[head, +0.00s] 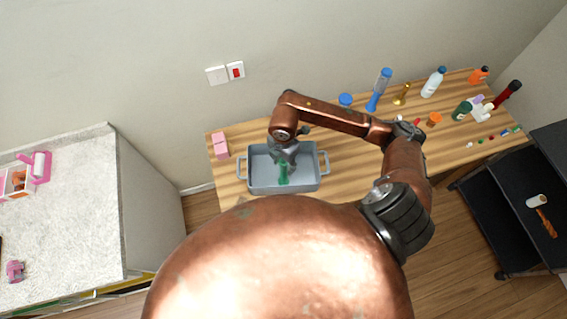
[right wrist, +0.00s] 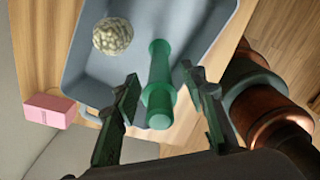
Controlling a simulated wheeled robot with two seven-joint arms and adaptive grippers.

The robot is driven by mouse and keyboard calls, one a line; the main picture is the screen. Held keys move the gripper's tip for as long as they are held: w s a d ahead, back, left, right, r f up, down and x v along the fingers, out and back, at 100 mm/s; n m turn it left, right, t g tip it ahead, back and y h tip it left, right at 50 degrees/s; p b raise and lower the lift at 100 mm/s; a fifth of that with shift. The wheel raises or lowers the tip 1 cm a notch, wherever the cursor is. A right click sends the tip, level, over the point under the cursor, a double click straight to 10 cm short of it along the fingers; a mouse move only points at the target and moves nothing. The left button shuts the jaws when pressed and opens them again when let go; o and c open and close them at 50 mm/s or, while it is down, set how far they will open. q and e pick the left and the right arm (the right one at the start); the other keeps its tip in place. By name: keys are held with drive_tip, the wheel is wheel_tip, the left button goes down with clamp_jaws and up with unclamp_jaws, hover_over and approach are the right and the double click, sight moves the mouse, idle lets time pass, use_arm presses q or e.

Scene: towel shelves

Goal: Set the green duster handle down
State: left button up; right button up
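The green duster handle (head: 283,174) is in the grey tray (head: 322,174) on the wooden table. In the right wrist view, the handle (right wrist: 158,85) runs between the two fingers of my right gripper (right wrist: 160,76), with a gap visible on both sides. My right gripper (head: 284,158) is open and over the tray in the head view, hiding part of the handle. The tray (right wrist: 85,75) also holds a pale, textured ball (right wrist: 112,37). My left gripper is not in view.
A pink box (head: 220,146) stands left of the tray; it also shows in the right wrist view (right wrist: 49,111). Several bottles, including a white one (head: 433,82), stand at the table's right. A black shelf cart (head: 497,215) is at right, a pale counter (head: 75,215) at left.

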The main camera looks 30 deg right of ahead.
wheel_tip(320, 180, up, 12)
drive_tip(key=shift+r+b, duration=0.2)
drive_tip(key=shift+b, duration=0.2)
idle(0.3)
